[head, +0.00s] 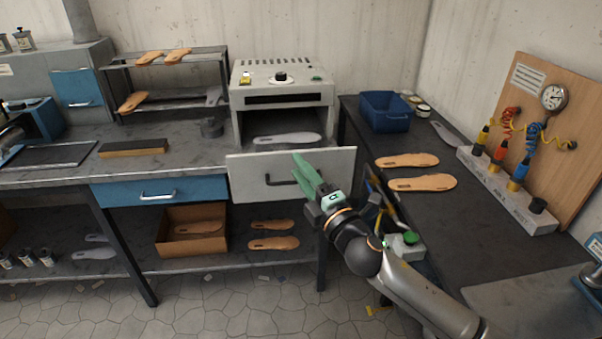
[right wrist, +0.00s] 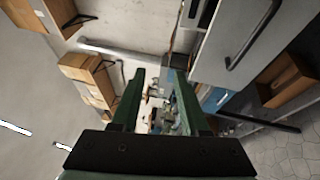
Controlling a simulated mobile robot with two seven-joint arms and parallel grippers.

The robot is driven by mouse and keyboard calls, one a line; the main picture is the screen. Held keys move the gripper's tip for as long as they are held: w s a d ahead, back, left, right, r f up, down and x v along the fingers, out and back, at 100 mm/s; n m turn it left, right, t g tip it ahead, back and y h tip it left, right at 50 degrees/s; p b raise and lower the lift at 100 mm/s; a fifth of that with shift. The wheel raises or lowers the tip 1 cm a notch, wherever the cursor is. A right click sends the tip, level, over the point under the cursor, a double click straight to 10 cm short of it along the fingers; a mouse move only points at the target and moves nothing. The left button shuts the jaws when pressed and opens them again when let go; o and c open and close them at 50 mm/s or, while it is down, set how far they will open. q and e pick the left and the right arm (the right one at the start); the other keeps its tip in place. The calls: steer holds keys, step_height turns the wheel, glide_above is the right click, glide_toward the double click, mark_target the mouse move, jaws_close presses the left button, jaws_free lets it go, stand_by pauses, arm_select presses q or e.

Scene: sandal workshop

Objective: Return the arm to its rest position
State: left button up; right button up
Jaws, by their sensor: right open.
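My right arm comes in from the lower right of the head view. Its gripper (head: 306,172), with green fingers, is in front of the white oven's front panel (head: 250,178), close to its dark handle (head: 282,181). In the right wrist view the two fingers (right wrist: 158,82) stand apart with nothing held between them. The handle (right wrist: 252,38) shows there at the upper right, outside the fingers. Whether the gripper touches the panel is hard to tell. My left gripper is not in view.
The oven (head: 283,80) stands open, its panel out in front and a grey sole (head: 287,138) behind it. On the right bench are tan soles (head: 422,184), a blue crate (head: 386,116) and a hose board (head: 520,130). A cardboard box (head: 192,243) sits on the lower shelf.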

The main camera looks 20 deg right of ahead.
stand_by(0.3)
steer(key=s+a+f+m+g, duration=0.1)
steer(key=s+f+m+g, duration=0.3)
steer(key=f, duration=0.6)
steer(key=s+a+f+m+g, duration=0.1)
steer(key=s+f+m, duration=0.45)
steer(key=f, duration=0.55)
steer(key=s+a+f+m+g, duration=0.2)
steer(key=s+f+m, duration=0.2)
steer(key=s+f, duration=0.3)
steer(key=s+a+f+m+g, duration=0.1)
steer(key=s+f+m+g, duration=0.2)
steer(key=s+f, duration=0.4)
steer(key=s+m, duration=0.1)
steer(key=s, duration=0.3)
steer(key=shift+a+f+m+g, duration=0.15)
steer(key=shift+a+m+g, duration=0.15)
steer(key=shift+a+m, duration=0.1)
